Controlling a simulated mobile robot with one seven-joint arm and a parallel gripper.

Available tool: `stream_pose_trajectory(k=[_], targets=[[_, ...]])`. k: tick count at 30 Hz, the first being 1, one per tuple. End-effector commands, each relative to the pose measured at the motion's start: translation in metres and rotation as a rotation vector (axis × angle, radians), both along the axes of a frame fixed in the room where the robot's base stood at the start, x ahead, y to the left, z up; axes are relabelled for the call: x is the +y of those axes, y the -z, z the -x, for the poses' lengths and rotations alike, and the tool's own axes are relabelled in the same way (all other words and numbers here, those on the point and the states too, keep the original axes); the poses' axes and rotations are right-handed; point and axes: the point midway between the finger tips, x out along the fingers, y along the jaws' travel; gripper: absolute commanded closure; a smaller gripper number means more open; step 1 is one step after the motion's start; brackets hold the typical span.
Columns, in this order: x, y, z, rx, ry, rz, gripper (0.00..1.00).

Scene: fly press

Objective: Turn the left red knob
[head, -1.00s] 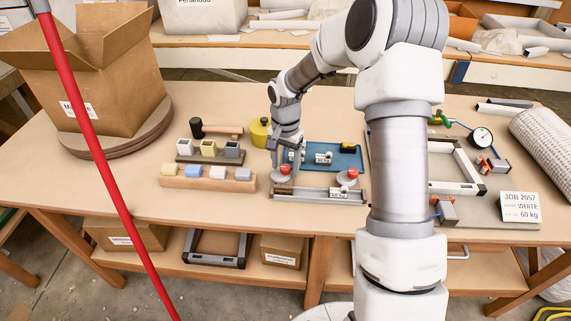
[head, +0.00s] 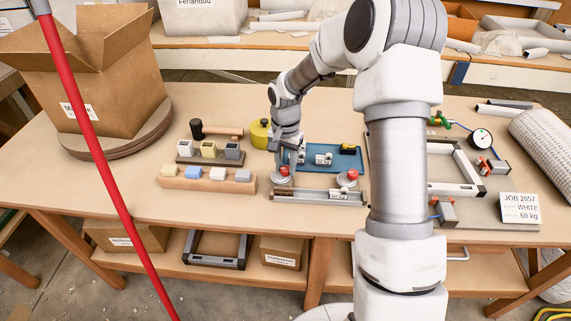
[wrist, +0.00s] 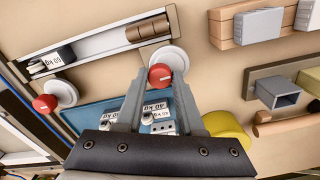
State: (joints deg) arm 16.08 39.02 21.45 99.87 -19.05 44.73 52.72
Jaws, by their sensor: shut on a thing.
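The left red knob (head: 284,171) sits on a round pale grey base at the left end of a metal rail assembly (head: 318,195). My gripper (head: 284,168) points down over it, with a finger on each side. In the wrist view the same knob (wrist: 160,76) lies between the two fingertips, and my gripper (wrist: 159,80) is shut on it. The knob's far side is partly hidden by the fingers in the head view. The right red knob (head: 353,173) stands apart on its own round base, and it also shows at the left of the wrist view (wrist: 45,104).
A blue tray (head: 335,166) with labelled weights lies just behind the knobs. A yellow round container (head: 260,134) stands behind my gripper. A wooden block (head: 207,185) with coloured pieces is to the left. Bare tabletop lies in front of the rail.

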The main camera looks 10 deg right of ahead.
Motion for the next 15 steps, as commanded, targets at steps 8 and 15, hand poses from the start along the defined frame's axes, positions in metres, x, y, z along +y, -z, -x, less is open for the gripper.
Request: stream_pose_trajectory(k=[8,15], targets=[[0.0002,-0.0019,-0.0001,0.0,-0.175,0.001,1.0],[0.0003,-0.0022,-0.0004,-0.001,-0.398,0.001,1.0]])
